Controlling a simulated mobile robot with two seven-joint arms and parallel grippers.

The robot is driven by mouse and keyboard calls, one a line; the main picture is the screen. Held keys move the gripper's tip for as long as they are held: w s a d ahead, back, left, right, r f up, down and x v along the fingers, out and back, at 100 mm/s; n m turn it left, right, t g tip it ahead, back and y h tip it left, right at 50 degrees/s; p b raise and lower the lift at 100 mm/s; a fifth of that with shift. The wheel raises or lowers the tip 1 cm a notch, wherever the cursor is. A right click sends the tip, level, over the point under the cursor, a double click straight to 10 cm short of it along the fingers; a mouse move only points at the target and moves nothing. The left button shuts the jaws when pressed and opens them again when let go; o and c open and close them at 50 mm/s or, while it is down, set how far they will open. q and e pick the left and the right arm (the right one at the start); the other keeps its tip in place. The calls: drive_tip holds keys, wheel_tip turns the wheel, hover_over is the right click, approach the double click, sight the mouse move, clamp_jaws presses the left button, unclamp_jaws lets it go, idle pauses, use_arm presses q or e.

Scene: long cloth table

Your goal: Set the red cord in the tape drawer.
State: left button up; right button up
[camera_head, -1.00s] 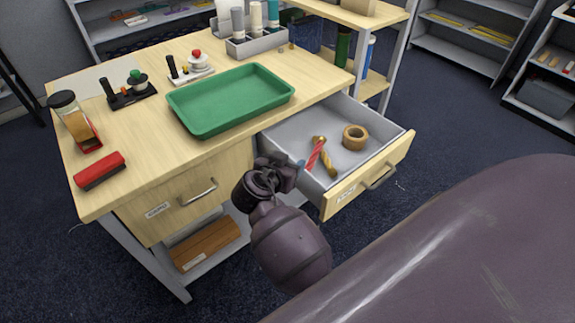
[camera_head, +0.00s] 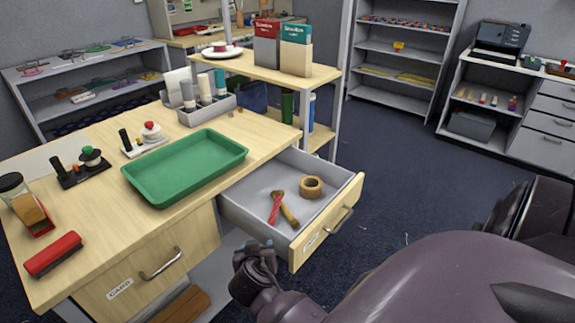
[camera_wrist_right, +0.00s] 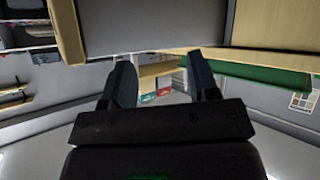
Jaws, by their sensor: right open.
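The tape drawer (camera_head: 335,205) is pulled out at the right of the desk. The red cord (camera_head: 275,208) lies inside it on the grey floor, touching or overlapping a tan stick-like piece (camera_head: 289,213). A brown tape roll (camera_head: 312,187) lies behind them to the right. My right gripper (camera_head: 259,246) is outside the drawer, by its left front corner. In the right wrist view my right gripper (camera_wrist_right: 160,82) has its fingers apart with nothing between them. My left gripper is not in view.
A green tray (camera_head: 187,168) sits on the desk left of the drawer. A red stapler-like object (camera_head: 53,254) lies at the desk's left front. A closed drawer (camera_head: 150,268) is below it. Open dark carpet (camera_head: 400,190) lies right of the drawer.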

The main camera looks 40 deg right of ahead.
drive_tip(key=s+a+f+n+t+y, duration=0.1)
drive_tip(key=s+f+n+y, duration=0.2)
drive_tip(key=s, duration=0.5)
drive_tip(key=s+a+f+n+t+y, duration=0.2)
drive_tip(key=s+n+y, duration=0.3)
drive_tip(key=s, duration=0.3)
drive_tip(key=shift+s+f, duration=0.15)
drive_tip(key=shift+f, duration=0.7)
